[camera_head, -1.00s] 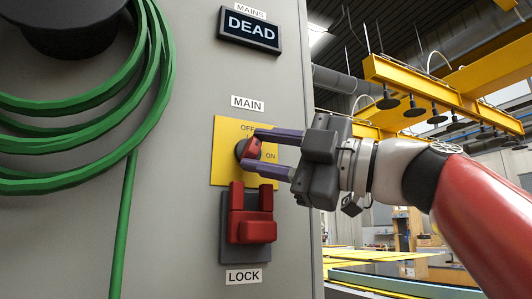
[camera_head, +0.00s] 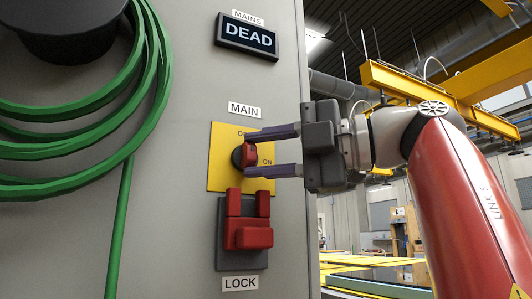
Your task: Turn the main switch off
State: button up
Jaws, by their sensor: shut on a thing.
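The main switch (camera_head: 248,156) is a dark round knob with a red handle on a yellow plate (camera_head: 222,176) under a MAIN label. Its red handle stands nearly upright. The ON mark shows to its right, and the OFF mark above is partly covered by the upper finger. My gripper (camera_head: 247,154) reaches in from the right, with one finger above the handle and one below, shut on it. The MAINS display (camera_head: 247,38) above reads DEAD.
A red lock piece (camera_head: 248,235) on a grey block sits just below the switch, over a LOCK label. A green hose (camera_head: 128,200) hangs in loops at the left of the grey cabinet (camera_head: 190,150). A yellow gantry (camera_head: 400,85) stands behind at the right.

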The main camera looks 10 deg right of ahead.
dwell(0.5)
jog(key=o, duration=1)
jog(key=shift+a, duration=0.1)
jog(key=v, duration=0.8)
